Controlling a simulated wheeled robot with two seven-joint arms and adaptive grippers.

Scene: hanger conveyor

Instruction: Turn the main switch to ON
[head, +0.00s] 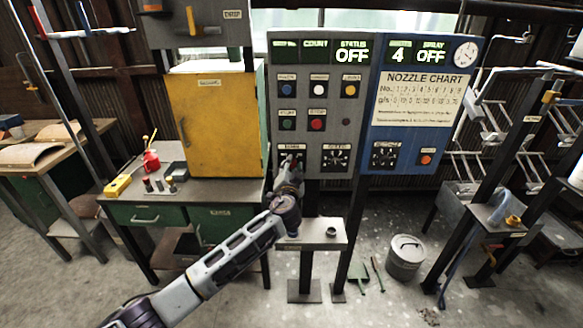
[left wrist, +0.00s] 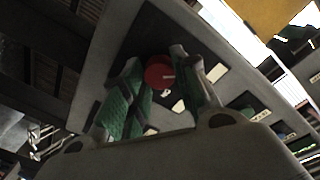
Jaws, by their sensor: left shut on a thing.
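The grey control panel (head: 346,125) stands at the centre of the head view, with its status display (head: 352,55) reading OFF. My left gripper (head: 291,160) is at the panel's lower left and covers most of the main switch there. In the left wrist view, a red round switch knob (left wrist: 158,73) sits between the green finger pads of my left gripper (left wrist: 160,88). The gripper is shut on this knob. The knob's pointer position cannot be read clearly. My right gripper is not in view.
A blue panel (head: 415,105) with a nozzle chart adjoins on the right. A small shelf (head: 325,239) juts out below the grey panel. A yellow cabinet (head: 215,122) stands on a bench at left. A lidded bin (head: 405,262) stands on the floor at right.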

